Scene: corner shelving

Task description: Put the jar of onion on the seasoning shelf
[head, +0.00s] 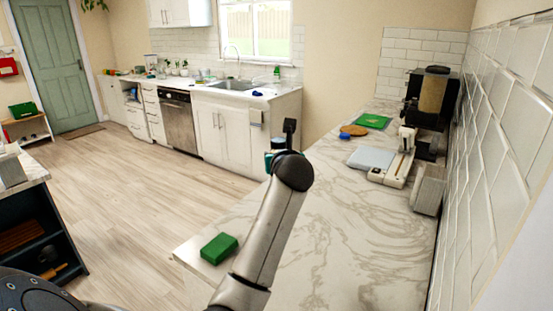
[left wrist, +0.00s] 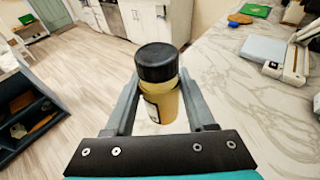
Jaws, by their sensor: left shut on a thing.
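The jar (left wrist: 158,100) has a black lid and yellowish contents, with part of a label showing at its lower left. In the left wrist view my left gripper (left wrist: 159,88) is shut on it, one finger on each side, and the jar is roughly upright. In the head view the left gripper (head: 287,138) is mostly hidden behind my own arm, near the left edge of the marble counter; the jar cannot be made out there. The lettering on the label cannot be read. No shelf is clearly recognisable as the seasoning shelf. My right gripper is not in view.
The marble counter (head: 340,235) has a wide clear stretch. A green block (head: 219,248) lies near its front left edge. A white-grey appliance (head: 393,170), a grey box (head: 429,190) and a coffee machine (head: 432,95) stand along the tiled wall. A dark shelf unit (head: 45,235) stands left.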

